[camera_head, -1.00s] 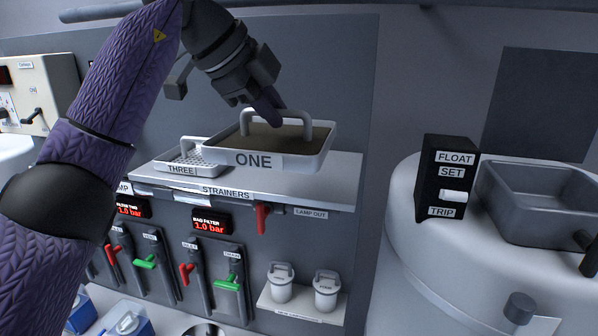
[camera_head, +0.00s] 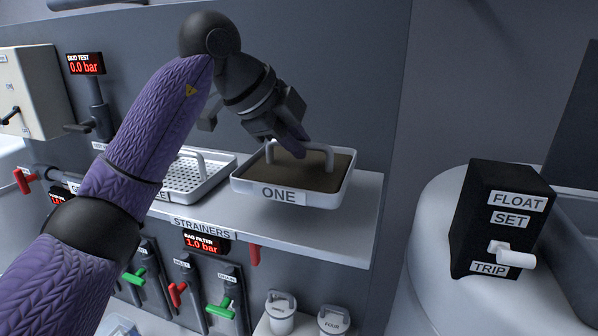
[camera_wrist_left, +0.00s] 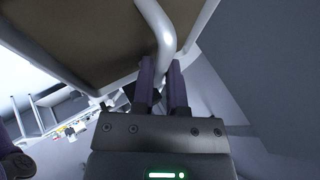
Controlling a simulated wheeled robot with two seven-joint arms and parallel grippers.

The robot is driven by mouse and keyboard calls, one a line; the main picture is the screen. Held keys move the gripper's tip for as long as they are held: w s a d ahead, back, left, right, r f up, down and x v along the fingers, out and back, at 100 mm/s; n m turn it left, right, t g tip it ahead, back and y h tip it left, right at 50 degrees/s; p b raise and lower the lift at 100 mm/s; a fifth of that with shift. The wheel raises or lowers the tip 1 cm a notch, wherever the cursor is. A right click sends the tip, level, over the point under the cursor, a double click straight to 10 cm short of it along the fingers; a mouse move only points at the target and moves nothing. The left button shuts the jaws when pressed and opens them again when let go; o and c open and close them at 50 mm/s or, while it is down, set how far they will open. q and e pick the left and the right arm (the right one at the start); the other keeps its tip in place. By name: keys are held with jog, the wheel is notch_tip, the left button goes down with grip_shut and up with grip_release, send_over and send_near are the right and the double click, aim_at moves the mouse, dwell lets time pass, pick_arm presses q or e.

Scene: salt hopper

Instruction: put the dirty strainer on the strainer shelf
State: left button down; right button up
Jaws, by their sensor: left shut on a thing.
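The strainer labelled ONE (camera_head: 279,195), a white tray filled with brown matter, is at the right part of the strainer shelf (camera_head: 335,232). My left gripper (camera_head: 298,150) is shut on its white loop handle, seen from above. In the left wrist view the fingers (camera_wrist_left: 163,85) close around the handle, with the brown-filled tray (camera_wrist_left: 75,40) beyond. The strainer looks close over the shelf; I cannot tell whether it touches. My right gripper is not in view.
A clean perforated strainer (camera_head: 190,174) sits left of strainer ONE on the shelf. A black FLOAT SET TRIP box (camera_head: 497,222) stands on a white vessel at the right. Valves with red and green handles (camera_head: 222,309) and white lidded pots (camera_head: 280,312) are below the shelf.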

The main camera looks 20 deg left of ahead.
aim_at(294, 163)
pick_arm(q)
notch_tip(294, 163, down, 4)
jog(key=shift+w+r, duration=0.1)
jog(key=shift+r, duration=0.1)
jog(key=shift+w+f, duration=0.15)
jog(key=shift+f, duration=0.15)
jog(key=c, duration=0.7)
grip_release()
jog(key=shift+o, duration=0.2)
jog(key=b+v, duration=0.1)
jog(key=v, duration=1.1)
jog(key=shift+r, duration=0.1)
